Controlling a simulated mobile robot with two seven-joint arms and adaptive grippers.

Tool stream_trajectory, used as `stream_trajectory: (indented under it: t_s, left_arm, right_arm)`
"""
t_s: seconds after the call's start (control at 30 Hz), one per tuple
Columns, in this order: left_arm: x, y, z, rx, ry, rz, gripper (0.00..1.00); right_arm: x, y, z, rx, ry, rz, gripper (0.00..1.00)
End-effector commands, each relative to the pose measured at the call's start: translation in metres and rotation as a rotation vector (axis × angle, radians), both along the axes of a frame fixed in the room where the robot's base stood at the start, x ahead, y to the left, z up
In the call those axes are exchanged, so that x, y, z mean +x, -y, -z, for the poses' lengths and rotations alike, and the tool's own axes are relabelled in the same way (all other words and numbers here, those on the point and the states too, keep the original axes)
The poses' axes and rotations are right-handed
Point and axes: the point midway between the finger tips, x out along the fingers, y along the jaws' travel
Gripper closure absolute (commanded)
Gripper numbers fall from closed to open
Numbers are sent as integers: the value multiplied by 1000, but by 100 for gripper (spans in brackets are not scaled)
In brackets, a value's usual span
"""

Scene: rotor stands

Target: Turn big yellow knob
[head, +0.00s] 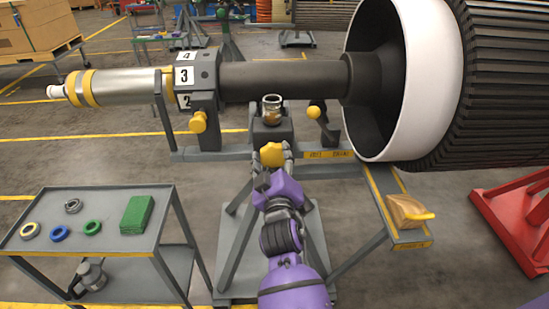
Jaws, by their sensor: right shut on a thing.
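A big yellow knob (272,154) sits low on the front of the grey stand, under a small metal cup-like part (271,109). My right gripper (272,153), on the purple arm, has its fingers on both sides of this knob and is shut on it. The fingers hide the knob's sides and lower part. Another yellow knob (314,112) is to the right of the cup-like part. My left gripper is not in view.
A dark shaft (285,80) runs above the stand into a large white-rimmed rotor (432,70) at right. A grey cart (155,237) with rings and a green block (137,215) stands at left. A wooden block with a yellow handle (410,212) lies on a shelf at right.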

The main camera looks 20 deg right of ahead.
Motion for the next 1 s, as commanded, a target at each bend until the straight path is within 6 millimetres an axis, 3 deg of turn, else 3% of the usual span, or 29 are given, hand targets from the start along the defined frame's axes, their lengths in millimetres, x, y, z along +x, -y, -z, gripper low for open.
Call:
stream_trajectory:
  t_s: [0.3, 0.83, 0.87, 1.0]
  left_arm:
    - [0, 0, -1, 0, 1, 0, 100]
    - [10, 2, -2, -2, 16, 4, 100]
    - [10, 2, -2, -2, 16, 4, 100]
    - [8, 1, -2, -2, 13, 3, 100]
  right_arm:
    - [1, 0, -5, 108, 41, -1, 74]
    - [1, 1, -5, 128, 48, 0, 74]
    - [1, 1, -5, 127, 48, 0, 46]
    - [1, 0, -4, 127, 46, -1, 31]
